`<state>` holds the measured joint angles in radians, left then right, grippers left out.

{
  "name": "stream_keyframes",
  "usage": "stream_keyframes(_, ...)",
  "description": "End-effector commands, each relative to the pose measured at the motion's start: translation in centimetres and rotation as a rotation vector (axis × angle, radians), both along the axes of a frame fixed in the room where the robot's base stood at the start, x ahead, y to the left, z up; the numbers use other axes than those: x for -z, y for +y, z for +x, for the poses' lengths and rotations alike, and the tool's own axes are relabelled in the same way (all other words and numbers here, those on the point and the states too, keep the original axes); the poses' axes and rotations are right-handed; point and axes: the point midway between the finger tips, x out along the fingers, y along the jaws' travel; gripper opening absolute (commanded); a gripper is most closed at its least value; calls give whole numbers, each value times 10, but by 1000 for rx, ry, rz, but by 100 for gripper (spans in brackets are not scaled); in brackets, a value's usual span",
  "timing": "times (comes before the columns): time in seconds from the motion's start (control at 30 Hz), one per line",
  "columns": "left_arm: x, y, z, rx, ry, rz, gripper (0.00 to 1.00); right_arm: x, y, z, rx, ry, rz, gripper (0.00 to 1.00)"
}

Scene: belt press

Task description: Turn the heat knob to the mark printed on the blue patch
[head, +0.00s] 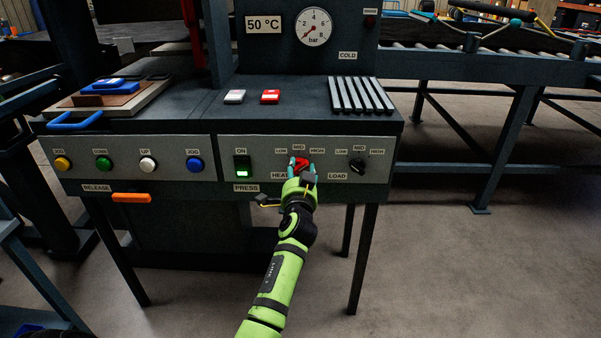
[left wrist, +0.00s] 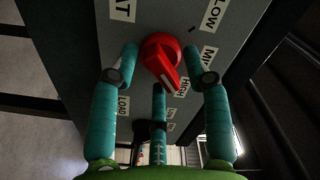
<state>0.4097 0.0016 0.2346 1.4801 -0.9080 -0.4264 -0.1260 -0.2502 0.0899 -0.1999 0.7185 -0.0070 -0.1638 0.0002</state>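The red heat knob (head: 299,162) is on the grey front panel, above the HEAT label (head: 279,175) and below the LOW, MID and HIGH labels. In the left wrist view the knob (left wrist: 158,52) has its white pointer line toward the HIGH label (left wrist: 185,86). My left gripper (head: 301,172) is at the knob. Its teal fingers (left wrist: 161,58) stand open on either side of the knob, with small gaps showing. A third finger is below it. A blue patch (head: 103,85) lies on a brown board at the top left; its print is unreadable from here. My right gripper is out of view.
The black load knob (head: 357,165) is just right of the heat knob. A lit green PRESS switch (head: 242,168) is to the left. Several coloured buttons and an orange release handle (head: 131,198) are further left. A display (head: 264,24) reads 50 °C.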

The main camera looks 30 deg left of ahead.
Motion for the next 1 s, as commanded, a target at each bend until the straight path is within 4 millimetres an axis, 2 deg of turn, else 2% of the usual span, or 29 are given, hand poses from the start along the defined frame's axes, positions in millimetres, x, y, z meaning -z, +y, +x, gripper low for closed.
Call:
stream_keyframes(0.17,2,-3,-4,0,3,-3,48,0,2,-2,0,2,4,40)
stream_keyframes(0.27,3,-8,-12,1,2,-5,48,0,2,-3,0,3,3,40)
stream_keyframes(0.7,2,-52,-84,1,1,-3,48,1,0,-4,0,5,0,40)
stream_keyframes(0.83,2,-59,-96,0,1,-3,48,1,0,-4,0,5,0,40)
stream_keyframes(1.0,1,-62,-102,0,-1,-1,48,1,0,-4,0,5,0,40)
